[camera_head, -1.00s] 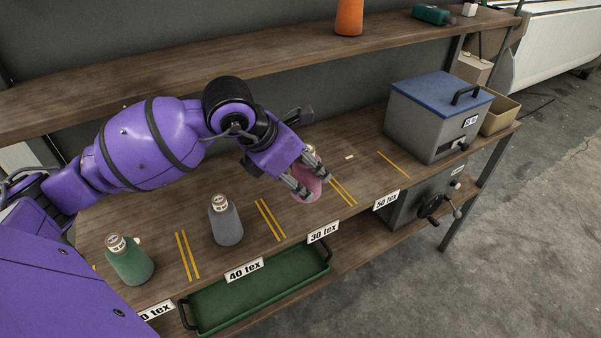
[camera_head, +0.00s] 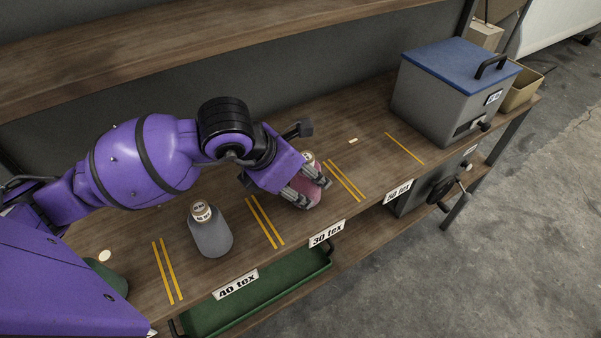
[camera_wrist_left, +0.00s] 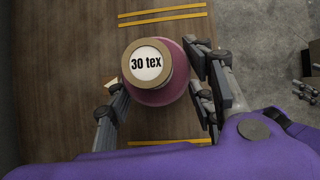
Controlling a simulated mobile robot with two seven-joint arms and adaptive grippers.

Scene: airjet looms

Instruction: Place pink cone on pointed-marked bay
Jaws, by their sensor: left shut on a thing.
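The pink cone (camera_head: 313,192) has a round top label, and the left wrist view shows the cone (camera_wrist_left: 163,96) from above with "30 tex" on it. My left gripper (camera_head: 316,190) is shut on it, with a finger on either side in the left wrist view (camera_wrist_left: 165,100). The cone is upright over the bay behind the "30 tex" plate (camera_head: 327,234), between two pairs of yellow lines. Its base is partly hidden by the fingers, and I cannot tell whether it touches the board. No pointer mark is clearly visible. My right gripper is out of view.
A grey cone (camera_head: 210,236) stands in the "40 tex" bay to the left. A green cone (camera_head: 108,278) is partly hidden by my arm. The "50 tex" bay holds only a small pale piece (camera_head: 353,140). A blue-lidded grey box (camera_head: 440,95) stands right. A green tray (camera_head: 270,296) sits below.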

